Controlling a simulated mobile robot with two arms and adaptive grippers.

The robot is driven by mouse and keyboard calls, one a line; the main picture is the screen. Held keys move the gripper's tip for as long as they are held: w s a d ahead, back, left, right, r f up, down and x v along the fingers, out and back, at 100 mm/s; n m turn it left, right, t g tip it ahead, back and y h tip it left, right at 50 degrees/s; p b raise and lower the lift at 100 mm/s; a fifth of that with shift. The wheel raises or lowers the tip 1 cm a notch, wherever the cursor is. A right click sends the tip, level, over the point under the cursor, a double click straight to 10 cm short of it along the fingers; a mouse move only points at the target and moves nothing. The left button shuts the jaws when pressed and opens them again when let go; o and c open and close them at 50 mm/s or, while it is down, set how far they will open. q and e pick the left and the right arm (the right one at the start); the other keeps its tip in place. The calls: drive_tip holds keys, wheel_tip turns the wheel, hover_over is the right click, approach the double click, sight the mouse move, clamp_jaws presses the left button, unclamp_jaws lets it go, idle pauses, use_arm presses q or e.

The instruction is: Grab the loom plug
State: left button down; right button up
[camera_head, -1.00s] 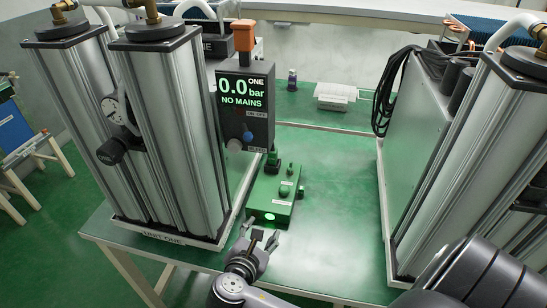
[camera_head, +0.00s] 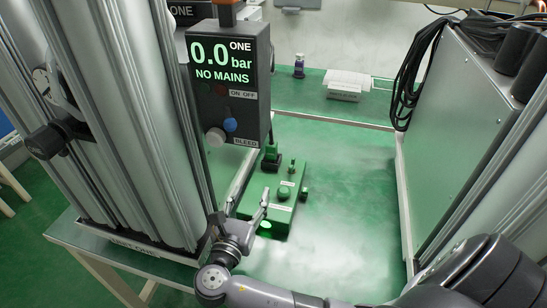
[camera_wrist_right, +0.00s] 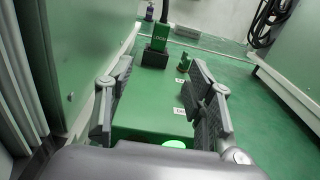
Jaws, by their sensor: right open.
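The loom plug (camera_wrist_right: 159,41) is a dark green block marked LOOM with a black cable rising from it. It stands upright at the far end of the green box (camera_wrist_right: 153,116); in the head view the plug (camera_head: 271,158) shows just below the display unit. My right gripper (camera_head: 240,208) is open and empty at the near end of the box (camera_head: 277,209). In the right wrist view its fingers (camera_wrist_right: 160,80) spread either side of the box, with the plug ahead, beyond the fingertips. My left gripper is not in view.
The display unit (camera_head: 232,80) reads 0.0 bar, NO MAINS, and hangs close above the plug. Tall metal columns (camera_head: 140,110) stand left; a cabinet (camera_head: 465,130) with black cables (camera_head: 412,80) stands right.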

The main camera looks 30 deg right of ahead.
sight(270, 152)
drive_tip(key=x, duration=1.7)
drive_tip(key=shift+w+d+f+p, duration=0.1)
drive_tip(key=shift+w+d+p, duration=0.15)
drive_tip(key=shift+p, duration=0.15)
drive_tip(key=shift+c, duration=0.3)
clamp_jaws()
